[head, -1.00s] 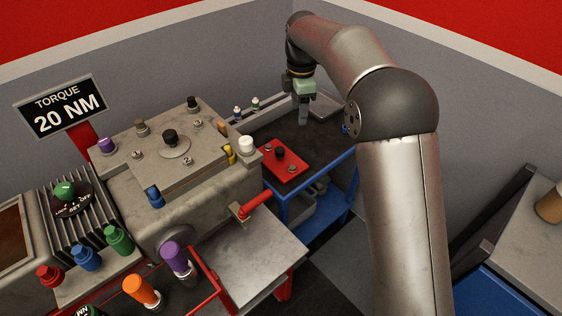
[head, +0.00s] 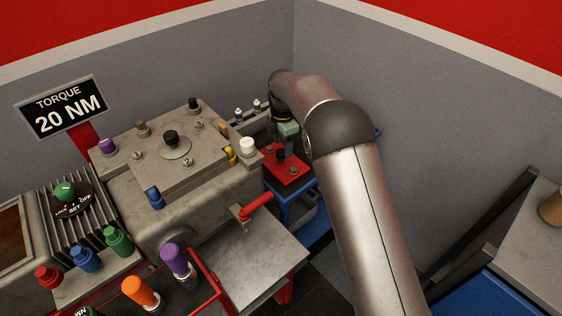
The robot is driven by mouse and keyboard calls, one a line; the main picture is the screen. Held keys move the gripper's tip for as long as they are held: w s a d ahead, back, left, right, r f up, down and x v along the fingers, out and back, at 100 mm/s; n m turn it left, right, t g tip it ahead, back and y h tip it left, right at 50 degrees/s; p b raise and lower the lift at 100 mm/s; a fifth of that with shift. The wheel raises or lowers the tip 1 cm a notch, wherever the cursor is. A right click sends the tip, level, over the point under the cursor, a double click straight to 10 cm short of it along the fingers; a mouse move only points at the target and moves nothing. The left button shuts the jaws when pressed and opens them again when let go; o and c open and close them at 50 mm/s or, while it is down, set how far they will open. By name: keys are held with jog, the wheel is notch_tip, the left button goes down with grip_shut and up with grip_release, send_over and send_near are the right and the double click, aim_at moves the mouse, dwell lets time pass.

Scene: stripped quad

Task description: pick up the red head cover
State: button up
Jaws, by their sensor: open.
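The red head cover (head: 288,175) is a flat red plate with a black knob (head: 280,153) and small bolts on top. It lies on the blue-framed cart to the right of the grey engine block. My gripper (head: 291,143) is open and empty, low over the far side of the cover, just behind the knob in the picture. The gripper's fingers are small and dark here, and I cannot tell how far they are from the knob. My arm hides much of the cart's right side.
The grey engine block (head: 226,196) with several coloured caps stands left of the cart. A red-handled lever (head: 257,206) sticks out near a metal side table (head: 255,255). A grey bench (head: 525,235) is at the right. Grey walls close off the back corner.

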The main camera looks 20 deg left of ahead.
aim_at(280, 151)
jog(key=shift+a+f+p, duration=0.2)
jog(key=shift+f, duration=1.1)
jog(key=shift+a+f+p, duration=0.15)
jog(key=shift+a+f, duration=0.05)
jog(key=shift+f, duration=1.1)
jog(key=shift+w, duration=0.1)
grip_shut()
